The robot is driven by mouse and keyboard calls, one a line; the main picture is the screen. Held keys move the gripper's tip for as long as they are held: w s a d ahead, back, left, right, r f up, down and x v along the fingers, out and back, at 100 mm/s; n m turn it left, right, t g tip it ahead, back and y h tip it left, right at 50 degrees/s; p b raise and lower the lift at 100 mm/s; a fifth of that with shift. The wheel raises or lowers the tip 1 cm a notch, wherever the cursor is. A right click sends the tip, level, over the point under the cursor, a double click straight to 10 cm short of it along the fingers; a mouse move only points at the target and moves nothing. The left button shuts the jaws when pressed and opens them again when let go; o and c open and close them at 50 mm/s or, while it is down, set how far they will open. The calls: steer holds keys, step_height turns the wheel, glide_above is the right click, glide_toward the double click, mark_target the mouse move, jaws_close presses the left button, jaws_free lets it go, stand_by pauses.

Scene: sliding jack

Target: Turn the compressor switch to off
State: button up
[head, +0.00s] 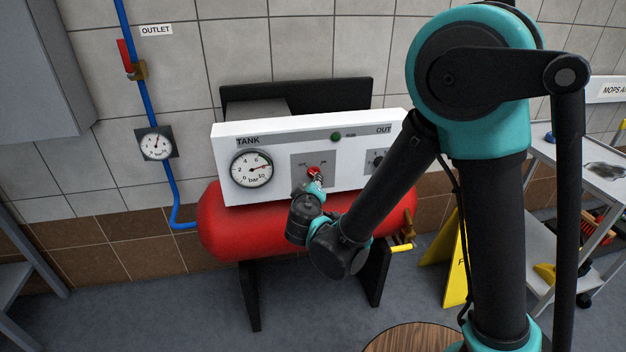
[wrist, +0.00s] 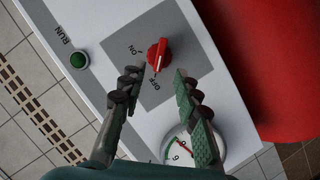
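The compressor switch is a red knob (wrist: 157,55) on a grey plate on the white panel, with ON and OFF lettered beside it. It also shows in the head view (head: 314,171), partly covered by my gripper. In the wrist view its grip lies lengthwise, and a pale mark on its lower part points roughly towards OFF. My gripper (wrist: 158,82) is open and empty, with its two fingers spread to either side just short of the knob. In the wrist view neither finger visibly touches it. In the head view my gripper (head: 316,185) is in front of the knob.
The panel (head: 285,197) stands above a red tank (head: 225,225). It carries a tank gauge (head: 251,169), a green RUN lamp (head: 336,136) and a dark knob (head: 377,160) to the right. A yellow-handled valve (head: 402,247) and a yellow floor sign (head: 452,265) stand lower right.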

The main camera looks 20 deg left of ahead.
steer(key=v, duration=0.5)
steer(key=shift+s+d+r, duration=0.1)
steer(key=shift+s, duration=0.1)
steer(key=shift+d, duration=0.1)
steer(key=w+d+f+m+g+h, duration=0.2)
steer(key=w+d+m+h, duration=0.1)
steer(key=d, duration=0.9)
steer(key=w+d+f+m+g+h, duration=0.2)
steer(key=w+d, duration=0.2)
steer(key=d, duration=0.8)
steer(key=s+d+f+m+g, duration=0.3)
steer(key=s+d, duration=0.4)
steer(key=d, duration=0.2)
steer(key=s+d+f+m+g+y, duration=0.1)
steer(key=s+d+f+m+g, duration=0.2)
steer(key=s+d, duration=0.3)
steer(key=d+m, duration=0.1)
steer(key=d, duration=0.3)
steer(key=shift+s+m, duration=0.3)
steer(key=shift+s, duration=0.05)
